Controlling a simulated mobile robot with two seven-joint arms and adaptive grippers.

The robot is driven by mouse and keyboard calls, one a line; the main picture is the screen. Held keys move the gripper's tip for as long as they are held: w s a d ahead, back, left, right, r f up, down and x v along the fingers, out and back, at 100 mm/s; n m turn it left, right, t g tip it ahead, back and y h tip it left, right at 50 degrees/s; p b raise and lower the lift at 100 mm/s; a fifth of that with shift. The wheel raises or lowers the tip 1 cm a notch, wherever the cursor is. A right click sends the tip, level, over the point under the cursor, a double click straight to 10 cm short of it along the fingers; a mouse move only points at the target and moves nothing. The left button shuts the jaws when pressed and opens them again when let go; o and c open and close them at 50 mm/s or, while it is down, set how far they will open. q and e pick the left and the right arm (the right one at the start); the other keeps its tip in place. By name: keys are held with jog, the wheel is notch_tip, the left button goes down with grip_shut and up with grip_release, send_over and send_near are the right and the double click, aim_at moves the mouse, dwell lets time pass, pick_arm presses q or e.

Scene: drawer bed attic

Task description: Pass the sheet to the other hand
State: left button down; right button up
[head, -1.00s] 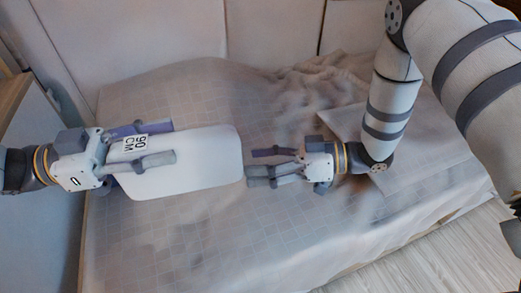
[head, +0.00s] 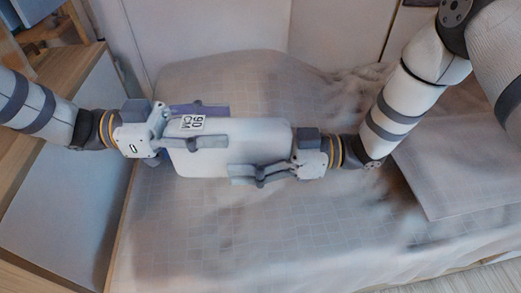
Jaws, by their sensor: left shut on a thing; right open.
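The sheet (head: 262,138) is a white, rounded, flat bundle with a "90 CM" label (head: 192,123) near its left end. It is held over the bed in the head view. My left gripper (head: 215,127) is shut on its left part, with fingers lying along it. My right gripper (head: 262,160) is open at the sheet's right end. One of its fingers runs along the sheet's near edge; the other is mostly hidden, and I cannot tell whether it touches the sheet.
The bed (head: 240,235) with a checked, pale cover lies below both grippers. A grey pillow-like flat piece (head: 450,180) lies at the right. A wooden-edged cabinet (head: 65,170) stands at the left. White panels (head: 335,30) back the bed.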

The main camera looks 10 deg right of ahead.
pick_arm(q)
jog(key=shift+d+r, duration=0.1)
jog(key=shift+d, duration=0.1)
pick_arm(e)
jog(key=shift+s+a+r, duration=0.15)
jog(key=shift+a, duration=0.1)
jog(key=c, duration=1.2)
pick_arm(q)
jog(key=c, duration=0.9)
grip_release()
jog(key=shift+c, duration=0.2)
pick_arm(e)
grip_shut()
pick_arm(q)
jog(key=shift+a, duration=0.1)
